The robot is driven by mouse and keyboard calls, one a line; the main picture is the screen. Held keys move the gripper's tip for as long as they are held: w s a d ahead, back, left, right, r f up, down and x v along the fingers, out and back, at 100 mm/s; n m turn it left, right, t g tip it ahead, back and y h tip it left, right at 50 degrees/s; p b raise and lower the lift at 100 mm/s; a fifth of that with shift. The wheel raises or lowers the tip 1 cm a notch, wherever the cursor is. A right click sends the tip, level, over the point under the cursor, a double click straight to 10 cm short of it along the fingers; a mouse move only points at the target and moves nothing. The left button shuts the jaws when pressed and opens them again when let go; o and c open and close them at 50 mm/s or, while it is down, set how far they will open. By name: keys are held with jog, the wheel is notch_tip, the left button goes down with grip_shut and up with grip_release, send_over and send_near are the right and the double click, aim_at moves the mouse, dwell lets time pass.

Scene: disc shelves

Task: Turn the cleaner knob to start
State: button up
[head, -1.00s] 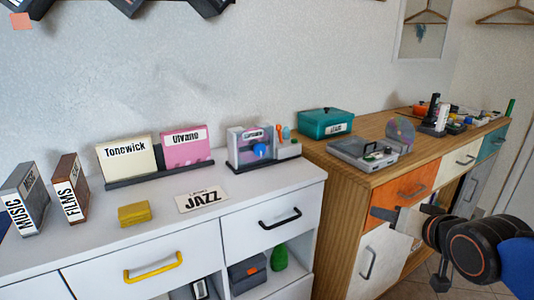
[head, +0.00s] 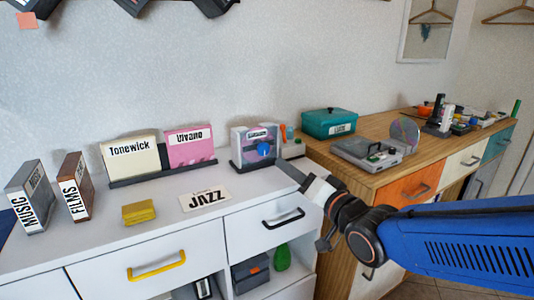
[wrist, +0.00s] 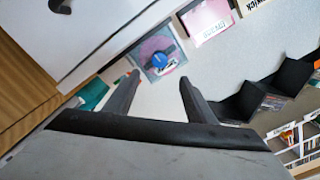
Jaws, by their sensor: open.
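My gripper (head: 288,173) is to the right and in front of the cleaner, apart from the knob. In the wrist view my gripper (wrist: 158,88) is open with nothing between its fingers. In the head view the gripper hides part of the cabinet's right end.
A JAZZ card (head: 205,199) and a yellow box (head: 139,213) lie on the cabinet top. Tonewick (head: 131,152) and Vivane (head: 190,146) sleeves stand left of the cleaner. A teal box (head: 329,123) and a disc player (head: 368,149) stand on the wooden cabinet at right.

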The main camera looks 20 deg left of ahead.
aim_at(264, 151)
jog(key=x, duration=1.3)
jog(key=shift+w+a, duration=0.25)
jog(key=shift+w, duration=0.05)
jog(key=c, duration=1)
